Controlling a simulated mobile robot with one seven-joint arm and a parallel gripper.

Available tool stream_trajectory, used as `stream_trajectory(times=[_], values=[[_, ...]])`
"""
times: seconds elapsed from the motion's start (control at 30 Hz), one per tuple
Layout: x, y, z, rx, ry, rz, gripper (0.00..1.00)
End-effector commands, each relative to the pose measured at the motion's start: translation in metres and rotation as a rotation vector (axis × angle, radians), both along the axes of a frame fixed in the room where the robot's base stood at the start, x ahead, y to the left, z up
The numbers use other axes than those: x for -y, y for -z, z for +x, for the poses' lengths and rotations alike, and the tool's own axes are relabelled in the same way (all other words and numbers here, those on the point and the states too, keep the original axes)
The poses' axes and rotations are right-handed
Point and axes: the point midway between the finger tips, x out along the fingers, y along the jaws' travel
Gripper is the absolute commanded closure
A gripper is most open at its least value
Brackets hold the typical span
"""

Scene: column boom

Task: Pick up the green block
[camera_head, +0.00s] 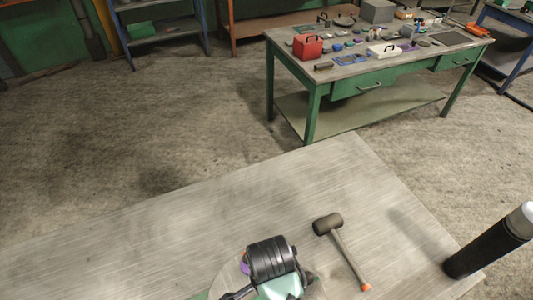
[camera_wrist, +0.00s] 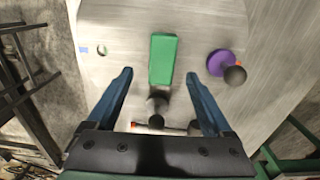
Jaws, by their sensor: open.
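The green block (camera_wrist: 162,58) is a long rectangular block on a pale round board in the wrist view. Its long side runs nearly up and down in the picture. My gripper (camera_wrist: 158,73) is open, with one blue finger on each side of the block's near end. The fingers appear apart from the block, with gaps on both sides; the height between them cannot be told. In the head view my arm's end covers most of this spot, and the block is not clearly visible.
A purple disc with a dark knob (camera_wrist: 218,62) lies right of the block. A dark round-headed object (camera_wrist: 157,106) sits close between the fingers. A mallet (camera_head: 329,224) lies on the near table (camera_head: 130,240). A cluttered green workbench (camera_head: 385,75) stands behind across open floor.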

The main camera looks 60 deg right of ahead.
Motion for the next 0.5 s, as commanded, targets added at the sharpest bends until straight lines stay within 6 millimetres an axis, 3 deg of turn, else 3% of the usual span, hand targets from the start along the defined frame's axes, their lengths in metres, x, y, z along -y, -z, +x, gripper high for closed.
stream_trajectory(times=[0.27, 0.5], values=[[-0.001, 0.019, 0.001, -0.001, -0.001, 0.001, 0.15], [-0.001, 0.047, 0.005, -0.003, -0.001, 0.002, 0.15]])
